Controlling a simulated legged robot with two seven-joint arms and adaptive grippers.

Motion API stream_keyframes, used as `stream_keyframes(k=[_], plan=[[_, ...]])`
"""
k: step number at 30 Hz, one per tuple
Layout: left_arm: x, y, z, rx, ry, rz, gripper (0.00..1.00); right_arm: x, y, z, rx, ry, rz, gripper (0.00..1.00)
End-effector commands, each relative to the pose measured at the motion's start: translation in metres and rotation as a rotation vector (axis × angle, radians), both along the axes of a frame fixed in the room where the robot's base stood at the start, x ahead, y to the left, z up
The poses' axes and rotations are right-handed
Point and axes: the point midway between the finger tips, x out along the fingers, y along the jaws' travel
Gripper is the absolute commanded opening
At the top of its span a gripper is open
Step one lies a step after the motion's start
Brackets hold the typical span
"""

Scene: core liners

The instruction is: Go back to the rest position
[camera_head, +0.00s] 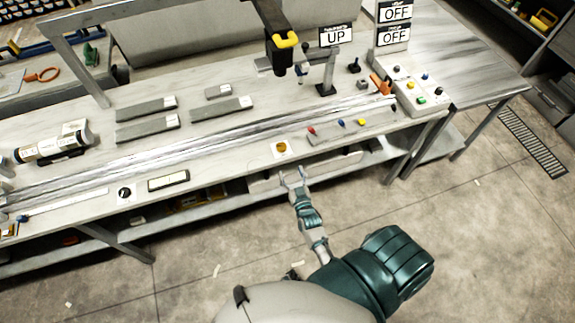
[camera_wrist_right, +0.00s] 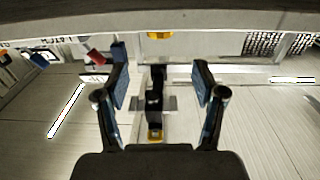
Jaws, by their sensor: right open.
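My right gripper (camera_head: 293,179) is at the front edge of the workbench (camera_head: 240,140), in the head view. Its two fingers are spread and nothing is between them. In the right wrist view the open right gripper (camera_wrist_right: 160,92) shows both fingers apart, with the bench edge across the top. My right arm reaches forward from the lower middle of the head view. My left gripper is not in view.
On the bench lie several grey bars (camera_head: 147,127), a white cylinder (camera_head: 52,146) at left and a button box (camera_head: 420,92) at right. A black and yellow tool (camera_head: 279,50) hangs above. Floor (camera_head: 480,230) at right is clear.

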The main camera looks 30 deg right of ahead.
Motion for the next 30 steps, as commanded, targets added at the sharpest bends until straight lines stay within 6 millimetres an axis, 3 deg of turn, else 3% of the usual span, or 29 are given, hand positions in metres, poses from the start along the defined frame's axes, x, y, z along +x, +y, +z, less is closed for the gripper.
stream_keyframes(k=[7,10,14,17,20,24,27,30], plan=[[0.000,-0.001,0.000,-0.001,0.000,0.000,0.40,0.000,0.000,0.000,0.000,0.001,0.000,0.69],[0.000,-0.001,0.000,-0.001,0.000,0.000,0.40,-0.001,0.005,-0.013,0.006,0.029,0.013,0.69],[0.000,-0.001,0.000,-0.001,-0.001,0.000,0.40,-0.013,0.026,-0.069,0.030,0.164,0.070,0.69],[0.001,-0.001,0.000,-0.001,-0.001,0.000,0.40,-0.039,0.051,-0.138,0.056,0.339,0.137,0.69],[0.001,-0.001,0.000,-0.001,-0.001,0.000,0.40,-0.083,0.076,-0.208,0.077,0.535,0.204,0.69],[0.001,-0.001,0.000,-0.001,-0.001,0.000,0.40,-0.163,0.097,-0.292,0.089,0.808,0.281,0.69],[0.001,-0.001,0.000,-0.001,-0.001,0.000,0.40,-0.232,0.104,-0.340,0.085,1.003,0.324,0.69],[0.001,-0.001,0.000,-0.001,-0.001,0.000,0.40,-0.303,0.101,-0.375,0.073,1.183,0.353,0.69]])
